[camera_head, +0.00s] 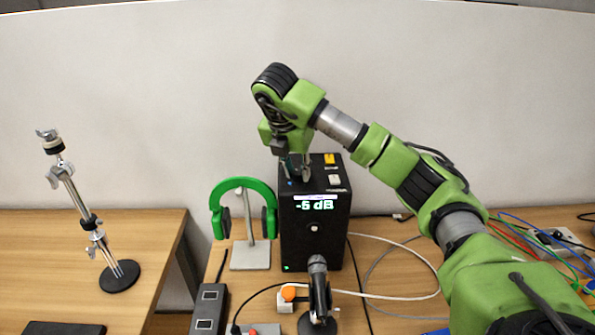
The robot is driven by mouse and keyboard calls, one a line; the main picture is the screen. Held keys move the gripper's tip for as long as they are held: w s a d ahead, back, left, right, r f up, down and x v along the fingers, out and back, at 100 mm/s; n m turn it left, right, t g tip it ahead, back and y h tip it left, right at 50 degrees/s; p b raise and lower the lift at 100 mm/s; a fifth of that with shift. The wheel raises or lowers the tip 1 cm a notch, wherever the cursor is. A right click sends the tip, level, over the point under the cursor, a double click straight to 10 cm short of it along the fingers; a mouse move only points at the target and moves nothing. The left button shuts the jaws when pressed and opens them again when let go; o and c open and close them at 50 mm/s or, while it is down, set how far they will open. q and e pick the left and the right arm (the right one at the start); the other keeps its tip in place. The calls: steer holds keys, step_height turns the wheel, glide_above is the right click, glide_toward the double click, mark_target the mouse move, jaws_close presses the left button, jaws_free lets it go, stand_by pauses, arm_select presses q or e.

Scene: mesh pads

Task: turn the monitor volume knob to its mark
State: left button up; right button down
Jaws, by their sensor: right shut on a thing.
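The monitor (313,235) is a black box standing upright on the desk. Its front display is lit in green and seems to read -5 dB. My right gripper (297,172) points down onto the left part of its top face. It is shut on the volume knob, which is mostly hidden by the fingers. I cannot make out the mark. A yellow and a white patch show on the top, right of the fingers. My left gripper is not in view.
Green headphones (243,190) hang on a stand close left of the monitor. A microphone (318,285) stands in front, beside an orange button (289,293). Cables (410,290) run across the desk at right. A chrome stand (90,220) is on the left desk, past a gap.

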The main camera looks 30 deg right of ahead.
steer(key=m+p, duration=0.1)
steer(key=m+g, duration=0.1)
steer(key=m, duration=0.1)
steer(key=shift+w+r+h+p, duration=0.1)
steer(key=shift+r+h+p, duration=0.2)
steer(key=shift+p, duration=0.1)
steer(key=shift+f+m+g+p, duration=0.15)
steer(key=shift+m+g+p, duration=0.45)
steer(key=shift+m, duration=0.7)
steer(key=c, duration=1.8)
jaws_free()
steer(key=shift+f, duration=0.1)
steer(key=v, duration=1.2)
steer(key=shift+a, duration=0.1)
